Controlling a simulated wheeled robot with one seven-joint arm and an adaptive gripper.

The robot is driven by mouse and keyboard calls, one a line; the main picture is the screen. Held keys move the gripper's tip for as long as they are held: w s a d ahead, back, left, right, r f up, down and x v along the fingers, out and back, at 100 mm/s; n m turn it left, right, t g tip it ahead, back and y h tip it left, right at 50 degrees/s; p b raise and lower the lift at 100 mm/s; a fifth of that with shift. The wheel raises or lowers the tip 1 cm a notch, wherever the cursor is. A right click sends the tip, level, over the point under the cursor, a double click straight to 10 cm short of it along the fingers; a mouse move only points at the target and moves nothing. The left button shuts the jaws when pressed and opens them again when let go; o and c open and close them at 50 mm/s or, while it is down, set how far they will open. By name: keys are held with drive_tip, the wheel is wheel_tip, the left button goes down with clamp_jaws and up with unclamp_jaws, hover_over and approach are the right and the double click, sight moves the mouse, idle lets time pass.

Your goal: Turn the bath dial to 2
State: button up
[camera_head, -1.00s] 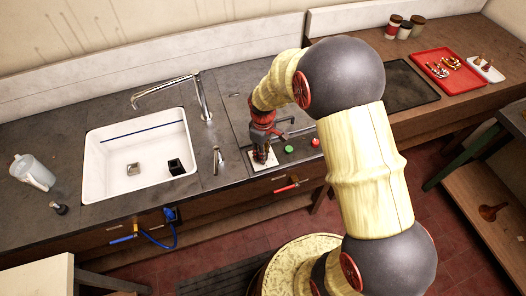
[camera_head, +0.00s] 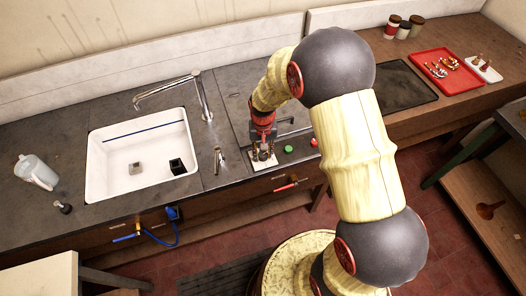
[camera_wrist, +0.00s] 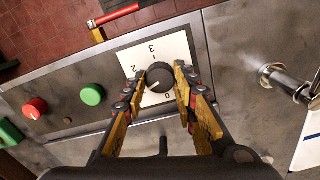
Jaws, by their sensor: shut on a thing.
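The bath dial (camera_wrist: 160,75) is a dark round knob with a white pointer mark, on a white plate (camera_wrist: 172,46) printed with numbers. In the wrist view 3, 2 and 0 can be read; the left finger covers part of the plate's edge. The pointer mark faces the lower left of the picture, between the 2 and the 0 and not at the 2. My gripper (camera_wrist: 161,82) has one finger on each side of the dial and is shut on it. In the head view my gripper (camera_head: 262,153) stands over the white plate, and the dial is hard to make out.
A green button (camera_wrist: 92,94) and a red knob (camera_wrist: 36,108) sit beside the plate on the panel. A red-handled lever (camera_head: 287,187) is on the counter front. The white sink (camera_head: 135,187) and a tap (camera_head: 203,95) are to the left. A red tray (camera_head: 447,70) stands far right.

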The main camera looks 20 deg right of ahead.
sight(263, 154)
drive_tip(key=m, duration=0.4)
drive_tip(key=shift+m+p, duration=0.3)
drive_tip(key=m, duration=0.4)
drive_tip(key=shift+m, duration=0.4)
drive_tip(key=o, duration=1)
drive_tip(key=shift+a, duration=0.1)
drive_tip(key=shift+o, duration=0.7)
wheel_tip(263, 154, up, 12)
drive_tip(key=shift+f, duration=0.1)
